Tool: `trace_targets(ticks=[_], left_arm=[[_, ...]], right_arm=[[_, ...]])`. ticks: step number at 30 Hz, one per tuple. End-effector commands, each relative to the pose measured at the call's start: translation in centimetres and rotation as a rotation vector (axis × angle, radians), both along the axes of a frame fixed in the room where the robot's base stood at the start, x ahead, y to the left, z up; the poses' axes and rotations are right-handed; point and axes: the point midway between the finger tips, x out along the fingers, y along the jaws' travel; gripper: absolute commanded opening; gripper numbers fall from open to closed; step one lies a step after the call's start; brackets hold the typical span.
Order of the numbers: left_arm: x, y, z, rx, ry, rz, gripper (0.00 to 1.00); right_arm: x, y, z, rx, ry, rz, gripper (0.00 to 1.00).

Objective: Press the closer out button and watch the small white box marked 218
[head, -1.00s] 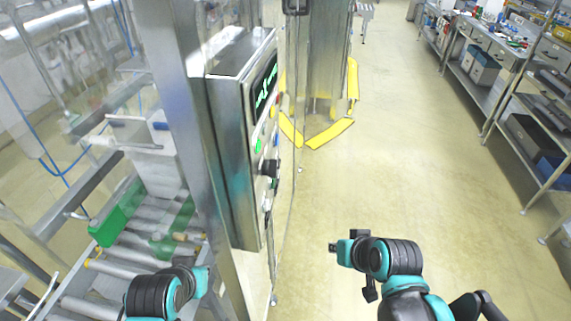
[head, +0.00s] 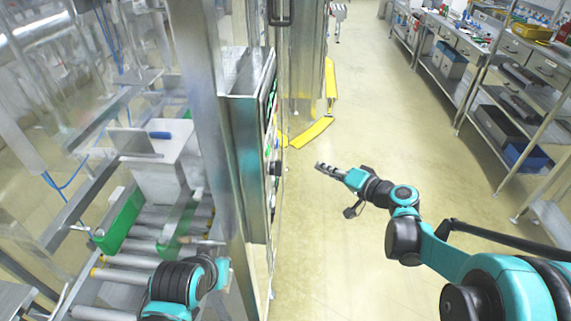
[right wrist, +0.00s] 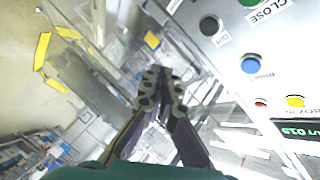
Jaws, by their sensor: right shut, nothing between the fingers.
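The control panel (head: 250,150) on the steel cabinet is seen nearly edge-on in the head view. In the right wrist view its face shows a green button (right wrist: 249,2) by the word CLOSE, a black knob (right wrist: 209,25), a blue button (right wrist: 250,65), a red one (right wrist: 260,103) and a yellow one (right wrist: 295,101). A dark display with green digits (right wrist: 293,131) is partly cut off. My right gripper (head: 320,167) is shut and empty, right of the panel and apart from it; its fingertips (right wrist: 158,75) point past the buttons. I cannot make out a box marked 218.
A large white box-like unit (head: 155,160) stands over the roller conveyor (head: 130,260) behind the clear guard, with green side plates (head: 122,218). Yellow floor guards (head: 312,132) lie beyond the panel. The floor is clear up to the shelves (head: 505,130) on the right.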

Motion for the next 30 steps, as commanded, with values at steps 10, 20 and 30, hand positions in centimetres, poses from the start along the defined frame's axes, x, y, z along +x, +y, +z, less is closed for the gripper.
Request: trace_targets(ticks=[10, 20, 30], left_arm=[[0.0, 0.0, 0.0, 0.000, 0.000, 0.000, 0.00], [0.0, 0.0, 0.3, 0.000, 0.000, 0.000, 0.00], [0.0, 0.0, 0.5, 0.000, 0.000, 0.000, 0.00]], right_arm=[[0.2, 0.0, 0.0, 0.010, -0.004, 0.000, 0.00], [0.1, 2.3, 0.1, 0.010, -0.003, 0.003, 0.00], [0.2, 6.9, 0.0, 0.009, -0.003, 0.002, 0.00]])
